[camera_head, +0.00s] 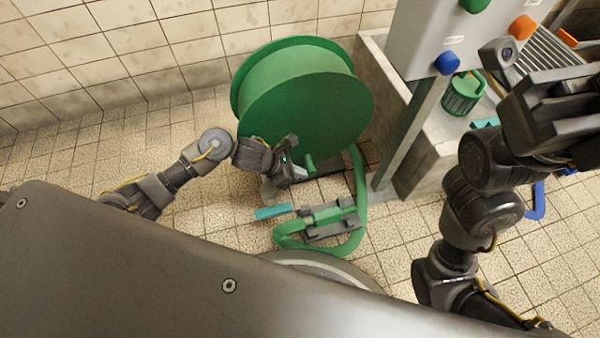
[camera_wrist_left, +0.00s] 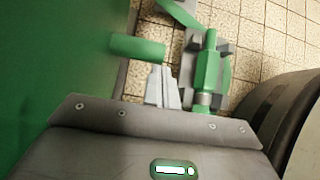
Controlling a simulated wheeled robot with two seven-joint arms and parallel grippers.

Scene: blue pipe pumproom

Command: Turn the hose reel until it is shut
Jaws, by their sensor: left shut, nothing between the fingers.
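The green hose reel (camera_head: 310,105) stands on the tiled floor by the wall, its round disc facing me. A short green crank handle (camera_head: 309,163) sticks out low on the disc; it also shows in the left wrist view (camera_wrist_left: 136,47). My left gripper (camera_head: 298,172) is at the lower part of the disc, close beside the handle. In the left wrist view its fingers (camera_wrist_left: 163,88) are shut with nothing between them, just below the handle; whether they touch it I cannot tell. My right gripper (camera_head: 560,105) is raised at the upper right, and its finger gap is unclear.
A green hose (camera_head: 358,190) runs down to a nozzle in a grey holder (camera_head: 330,218) on the floor. A teal piece (camera_head: 272,212) lies beside it. A grey cabinet (camera_head: 420,40) with coloured knobs and a concrete trough (camera_head: 430,160) stand right of the reel. Floor left is clear.

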